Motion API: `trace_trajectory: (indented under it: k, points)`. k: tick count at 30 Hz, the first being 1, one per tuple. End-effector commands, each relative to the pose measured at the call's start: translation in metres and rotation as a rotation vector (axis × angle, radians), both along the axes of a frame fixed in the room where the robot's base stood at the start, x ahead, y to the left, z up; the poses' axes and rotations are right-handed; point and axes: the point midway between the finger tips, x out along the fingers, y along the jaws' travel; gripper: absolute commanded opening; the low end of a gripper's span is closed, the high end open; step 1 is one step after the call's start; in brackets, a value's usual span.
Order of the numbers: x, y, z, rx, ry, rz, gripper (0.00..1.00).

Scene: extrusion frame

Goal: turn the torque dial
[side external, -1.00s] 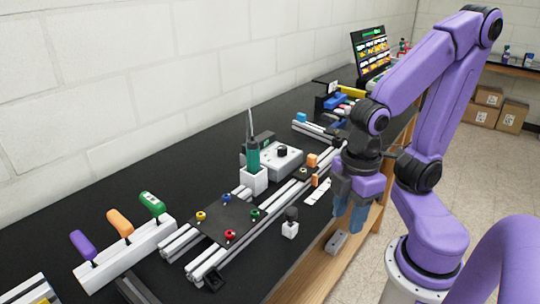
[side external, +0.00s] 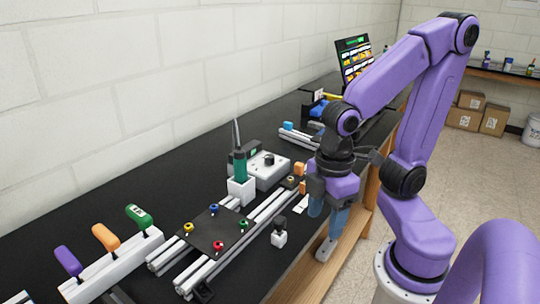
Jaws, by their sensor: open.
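The likely torque dial is a small dark knob (side external: 269,159) on top of a white-grey box (side external: 262,172), behind the green-handled screwdriver. My gripper (side external: 328,218) hangs fingers down at the bench's front edge, to the right of the box and apart from it. Its two blue-grey fingers are spread and nothing shows between them. A flat grey piece (side external: 324,249) lies just below the fingers; I cannot tell whether they touch it. The dial's markings are too small to read.
A green-handled screwdriver (side external: 240,166) stands upright in a white holder (side external: 240,190) before the box. Aluminium rails (side external: 265,213) carry a black plate (side external: 205,232) with coloured knobs. Purple, orange and green handled tools stand in a rack (side external: 115,268) at left.

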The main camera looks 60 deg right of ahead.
Motion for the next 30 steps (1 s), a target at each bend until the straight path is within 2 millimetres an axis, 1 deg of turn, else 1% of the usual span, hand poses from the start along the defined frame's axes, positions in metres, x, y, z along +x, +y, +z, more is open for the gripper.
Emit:
trace_trajectory:
  k: [1,2,3,7,11,12,14,15,17,18,20,21,23,24,26,27,30]
  points:
    - [0.014,0.003,0.005,-0.002,0.0,-0.018,0.61]
    - [0.024,0.005,0.008,-0.001,-0.001,-0.025,0.61]
    - [0.037,0.007,0.012,-0.004,-0.001,-0.036,0.61]
    - [0.082,0.006,0.026,-0.008,-0.002,-0.07,0.61]
    - [0.127,-0.004,0.039,-0.013,0.0,-0.102,0.61]
    - [0.141,-0.009,0.043,-0.012,0.0,-0.112,0.61]
    - [0.161,-0.019,0.048,-0.014,0.001,-0.129,0.61]
    - [0.175,-0.026,0.051,-0.016,0.002,-0.138,0.61]
    - [0.194,-0.038,0.056,-0.017,0.003,-0.154,0.61]
    - [0.206,-0.048,0.058,-0.018,0.004,-0.165,0.61]
    - [0.224,-0.063,0.063,-0.02,0.005,-0.179,0.61]
    - [0.236,-0.075,0.065,-0.02,0.006,-0.189,0.61]
    - [0.251,-0.093,0.069,-0.021,0.007,-0.205,0.61]
    - [0.261,-0.107,0.072,-0.021,0.009,-0.216,0.61]
    - [0.274,-0.128,0.075,-0.022,0.009,-0.231,0.61]
    - [0.282,-0.143,0.077,-0.023,0.01,-0.242,0.61]
    - [0.297,-0.18,0.081,-0.023,0.013,-0.264,0.61]
